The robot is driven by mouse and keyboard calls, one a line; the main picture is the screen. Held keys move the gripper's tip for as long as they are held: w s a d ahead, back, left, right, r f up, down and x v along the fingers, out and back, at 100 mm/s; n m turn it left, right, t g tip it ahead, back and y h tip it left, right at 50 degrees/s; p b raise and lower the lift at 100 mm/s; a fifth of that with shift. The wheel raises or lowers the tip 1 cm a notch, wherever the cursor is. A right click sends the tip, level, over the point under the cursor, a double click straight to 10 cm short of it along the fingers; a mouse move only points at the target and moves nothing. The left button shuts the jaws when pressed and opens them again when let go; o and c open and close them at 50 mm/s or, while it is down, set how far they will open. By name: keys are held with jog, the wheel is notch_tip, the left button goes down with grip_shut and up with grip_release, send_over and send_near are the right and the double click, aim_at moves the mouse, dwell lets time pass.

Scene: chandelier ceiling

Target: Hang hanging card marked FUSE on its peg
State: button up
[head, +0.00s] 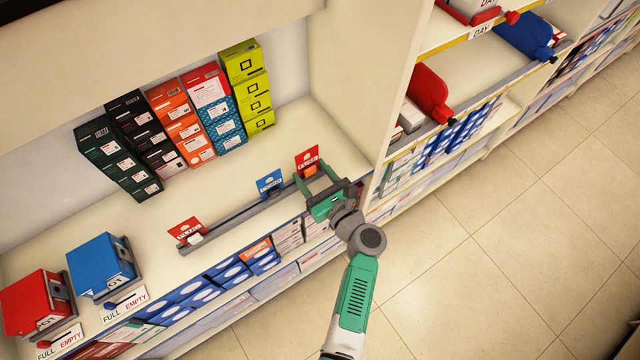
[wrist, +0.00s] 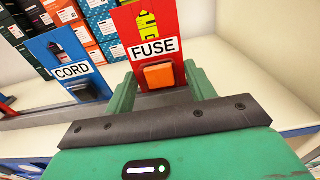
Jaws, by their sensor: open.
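The red card marked FUSE (head: 307,157) stands at the right end of a grey rail on the shelf. In the wrist view the FUSE card (wrist: 145,25) shows a yellow picture, a white label and an orange block (wrist: 157,76) low on its front. My gripper (head: 313,173) is open in front of the card. In the wrist view its green fingers (wrist: 160,84) stand on either side of the orange block, with gaps visible. I cannot tell how the card is held at the rail, and no separate peg for it is clearly visible.
A blue CORD card (head: 269,183) stands left of FUSE, and another red card (head: 186,230) farther left on the rail (head: 232,220). Stacked boxes (head: 190,115) stand behind. Red (head: 38,300) and blue (head: 103,266) bins are at left. A shelf upright (head: 392,110) rises close right.

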jog(key=shift+w+a, duration=0.1)
jog(key=c, duration=0.3)
notch_tip(320, 180, up, 5)
jog(key=p, duration=0.4)
jog(key=shift+f+p, duration=0.15)
jog(key=shift+p, duration=0.15)
jog(key=r+p+v, duration=0.1)
jog(key=p+v, duration=0.5)
jog(key=v, duration=0.4)
jog(key=shift+r, duration=0.15)
dwell(0.5)
